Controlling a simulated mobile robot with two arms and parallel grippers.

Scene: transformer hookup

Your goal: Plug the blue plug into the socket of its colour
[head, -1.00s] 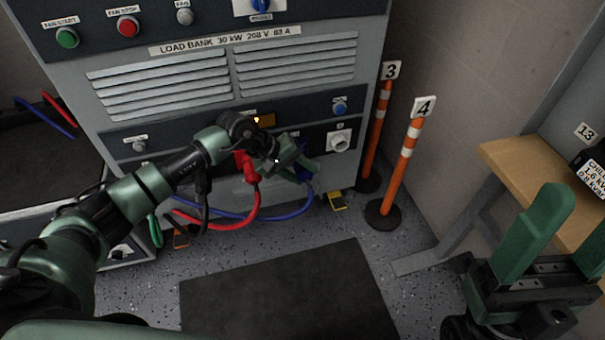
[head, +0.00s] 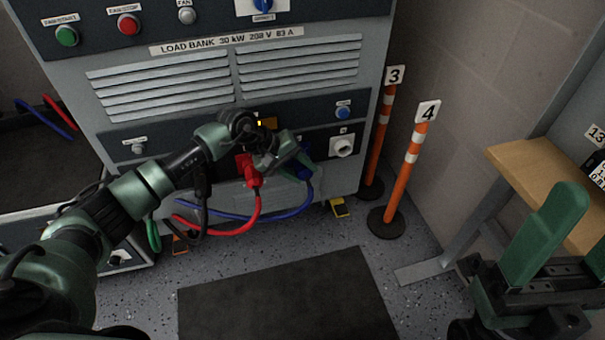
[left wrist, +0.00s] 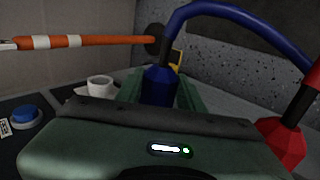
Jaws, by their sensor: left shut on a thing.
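My left gripper (head: 290,158) is shut on the blue plug (head: 304,172), close in front of the load bank's lower socket panel. In the left wrist view the blue plug (left wrist: 158,86) sits between the green fingers, with its blue cable arching up and to the right. The blue socket cannot be made out; my arm and gripper cover part of the panel. Whether the plug touches a socket cannot be told. My right gripper (head: 582,225) is at the lower right, its fingers apart and nothing seen between them.
A red plug (head: 247,170) is at the panel just left of my left gripper. A white round outlet (head: 342,146) and a blue button (head: 343,112) are to its right. Orange posts 3 (head: 380,135) and 4 (head: 408,170) stand right of the cabinet, near a wooden bench (head: 540,175).

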